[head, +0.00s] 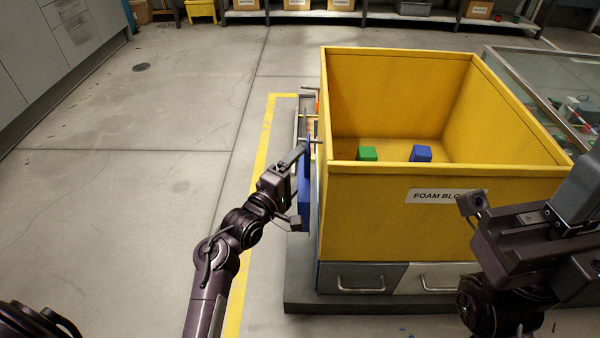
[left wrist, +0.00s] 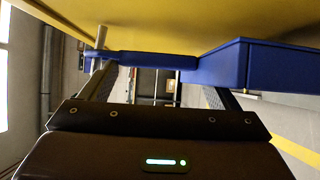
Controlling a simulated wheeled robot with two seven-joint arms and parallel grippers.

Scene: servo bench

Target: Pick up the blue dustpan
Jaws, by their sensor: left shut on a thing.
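The blue dustpan (head: 305,202) is upright against the left outer side of the yellow bin, partly hidden by my left gripper (head: 299,172). My left gripper is shut on it. In the left wrist view, the dustpan's handle (left wrist: 150,60) runs across in front of the jaws and its wider pan (left wrist: 240,65) is at the right. A pale peg (left wrist: 101,37) shows at the handle's end; I cannot tell whether the handle still rests on it. My right gripper (head: 476,208) is in front of the bin at the right, and its jaw opening is unclear.
The yellow bin (head: 375,215) holds a green block (head: 367,154) and a blue block (head: 420,153). It stands on a grey base with drawers. More pegs and an orange item (head: 317,103) are on its left side. A glass-topped case (head: 545,75) is at right. Floor at left is clear.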

